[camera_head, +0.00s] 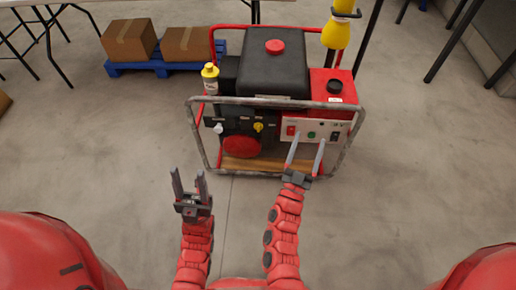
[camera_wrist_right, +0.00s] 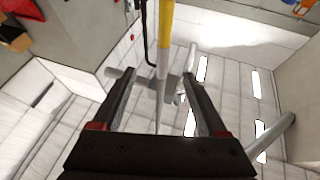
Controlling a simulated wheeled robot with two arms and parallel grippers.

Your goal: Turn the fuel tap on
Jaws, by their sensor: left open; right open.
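Contact cannot be told. My left gripper (camera_head: 188,175) is open and empty, in front of the frame's lower left.
A grey front bar (camera_head: 275,102) crosses before the unit. A yellow-capped bottle (camera_head: 210,78) stands at its left and a yellow object (camera_head: 336,33) behind right. Boxes (camera_head: 129,40) sit on a blue pallet (camera_head: 165,66).

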